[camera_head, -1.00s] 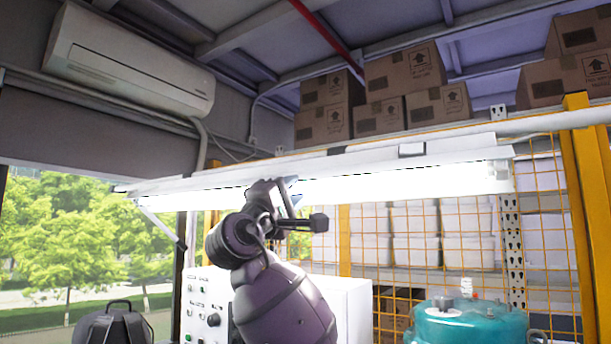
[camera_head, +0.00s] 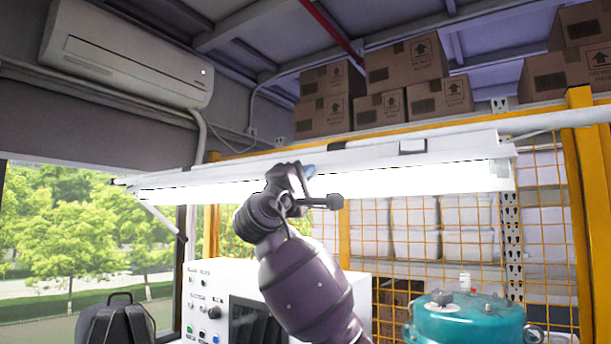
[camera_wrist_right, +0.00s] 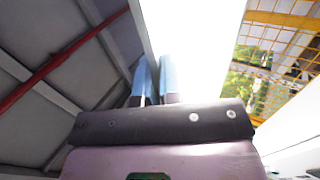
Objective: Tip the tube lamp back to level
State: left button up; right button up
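The tube lamp (camera_head: 420,178) is a long, lit white fixture across the middle of the head view. Its left end sits lower in the picture than its right end; perspective makes its true tilt hard to judge. My right gripper (camera_head: 306,171) is at the lamp's middle, its blue fingertips overlapping the upper edge of the glowing part. In the right wrist view, the gripper's two blue fingers (camera_wrist_right: 154,78) lie close together with a narrow gap, beside the bright lamp (camera_wrist_right: 195,50). Whether they touch or grip it is unclear. My left gripper is not in view.
Cardboard boxes (camera_head: 405,62) sit on a high shelf behind the lamp. A yellow mesh fence (camera_head: 390,245) stands behind it. A white control box (camera_head: 205,300) and a teal tank (camera_head: 465,322) are below. An air conditioner (camera_head: 130,55) hangs at upper left.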

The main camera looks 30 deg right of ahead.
aim_at(317, 183)
grip_shut()
jog(key=d+f+h+b, duration=0.1)
jog(key=b, duration=0.1)
jog(key=w+d+f+t+h+b, duration=0.1)
jog(key=b, duration=0.1)
jog(key=shift+f+b, duration=0.15)
jog(key=shift+b, duration=0.15)
jog(key=shift+d+f, duration=0.1)
jog(key=shift+f, duration=0.05)
jog(key=shift+w, duration=0.1)
jog(key=o, duration=0.5)
grip_release()
jog(key=shift+d+h, duration=0.3)
jog(key=shift+o, duration=0.2)
jog(key=shift+a, duration=0.2)
